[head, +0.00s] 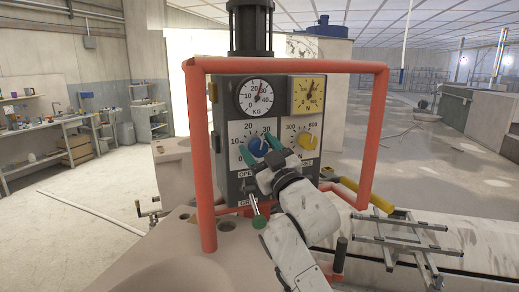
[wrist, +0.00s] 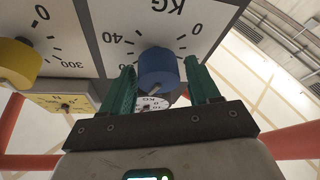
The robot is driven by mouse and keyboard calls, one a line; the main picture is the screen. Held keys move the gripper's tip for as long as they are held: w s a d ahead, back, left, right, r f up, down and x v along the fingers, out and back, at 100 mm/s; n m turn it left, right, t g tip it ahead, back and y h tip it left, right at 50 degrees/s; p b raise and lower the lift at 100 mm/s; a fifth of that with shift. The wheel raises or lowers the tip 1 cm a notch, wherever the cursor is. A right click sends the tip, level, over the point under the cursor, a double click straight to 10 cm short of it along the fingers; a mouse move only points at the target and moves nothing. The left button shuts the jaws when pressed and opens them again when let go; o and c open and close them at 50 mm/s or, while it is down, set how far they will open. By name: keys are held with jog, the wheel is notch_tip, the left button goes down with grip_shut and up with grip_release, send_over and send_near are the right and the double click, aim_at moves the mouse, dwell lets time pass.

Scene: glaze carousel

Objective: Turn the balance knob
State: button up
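The grey control box (head: 222,130) carries a blue knob (head: 257,147) on a white 0–40 KG dial plate, below a round KG gauge (head: 254,98). To its right is a yellow knob (head: 308,141) below a yellow N gauge (head: 307,95). No label reading "balance" is legible. My gripper (head: 262,151) is at the blue knob, with its green fingers on either side. In the wrist view, which is upside down, the blue knob (wrist: 158,66) stands between the open fingers, with a small gap on each side. The yellow knob (wrist: 18,63) is at the left there.
A red tubular guard frame (head: 200,160) surrounds the box. Below the knobs are partly hidden labels and a lever with a green ball (head: 258,222). A yellow handle (head: 368,194) and a metal rack (head: 405,240) lie to the right.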

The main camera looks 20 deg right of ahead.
jog(key=shift+o, duration=0.7)
jog(key=shift+s+d+f, duration=0.1)
jog(key=shift+s+f, duration=0.05)
jog(key=shift+s, duration=0.1)
jog(key=b+v, duration=0.3)
jog(key=v, duration=0.7)
jog(key=shift+s, duration=0.15)
dwell(3.0)
